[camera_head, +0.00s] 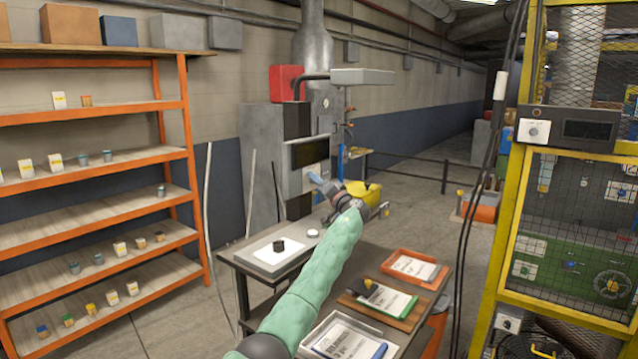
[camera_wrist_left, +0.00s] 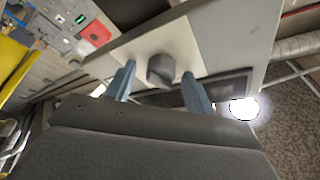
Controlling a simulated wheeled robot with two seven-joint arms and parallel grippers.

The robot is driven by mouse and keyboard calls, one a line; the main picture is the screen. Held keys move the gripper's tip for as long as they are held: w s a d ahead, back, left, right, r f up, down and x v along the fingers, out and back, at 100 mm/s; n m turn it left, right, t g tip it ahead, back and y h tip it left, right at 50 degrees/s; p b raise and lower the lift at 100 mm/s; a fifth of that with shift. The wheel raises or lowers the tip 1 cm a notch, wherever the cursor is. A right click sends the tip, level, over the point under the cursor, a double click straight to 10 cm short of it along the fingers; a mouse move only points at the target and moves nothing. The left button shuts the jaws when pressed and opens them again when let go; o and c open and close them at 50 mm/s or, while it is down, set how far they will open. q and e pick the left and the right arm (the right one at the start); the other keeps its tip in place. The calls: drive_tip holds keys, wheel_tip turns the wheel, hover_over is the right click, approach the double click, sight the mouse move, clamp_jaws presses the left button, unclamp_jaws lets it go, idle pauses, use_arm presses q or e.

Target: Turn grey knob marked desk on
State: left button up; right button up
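A grey knob (camera_wrist_left: 161,68) sits on a pale plate of a grey panel in the left wrist view. No marking can be read on it. My left gripper (camera_wrist_left: 158,88) is open, with one blue finger on each side of the knob and visible gaps between. In the head view, my left gripper (camera_head: 316,178) is in front of the lower part of the grey control box (camera_head: 290,183), below its dark screen. The knob is hidden behind the gripper there. My right gripper is in neither view.
A desk (camera_head: 345,250) below the arm holds a white plate with a dark cylinder (camera_head: 279,245), and trays of papers (camera_head: 415,268). An orange shelf (camera_head: 95,118) stands left. A yellow mesh cage (camera_head: 500,250) stands right, with another dial (camera_head: 534,130) on it.

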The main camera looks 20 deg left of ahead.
use_arm(q)
drive_tip(key=c, duration=0.9)
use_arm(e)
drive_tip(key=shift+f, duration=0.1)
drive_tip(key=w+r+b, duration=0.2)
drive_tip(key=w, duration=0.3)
use_arm(q)
drive_tip(key=m+h, duration=0.1)
drive_tip(key=m, duration=0.2)
drive_tip(key=m+h+p, duration=0.1)
drive_tip(key=m, duration=0.2)
drive_tip(key=m+h, duration=0.2)
drive_tip(key=m, duration=0.2)
drive_tip(key=shift+s+r+p, duration=0.15)
drive_tip(key=shift+r+p, duration=0.15)
drive_tip(key=shift+p, duration=0.05)
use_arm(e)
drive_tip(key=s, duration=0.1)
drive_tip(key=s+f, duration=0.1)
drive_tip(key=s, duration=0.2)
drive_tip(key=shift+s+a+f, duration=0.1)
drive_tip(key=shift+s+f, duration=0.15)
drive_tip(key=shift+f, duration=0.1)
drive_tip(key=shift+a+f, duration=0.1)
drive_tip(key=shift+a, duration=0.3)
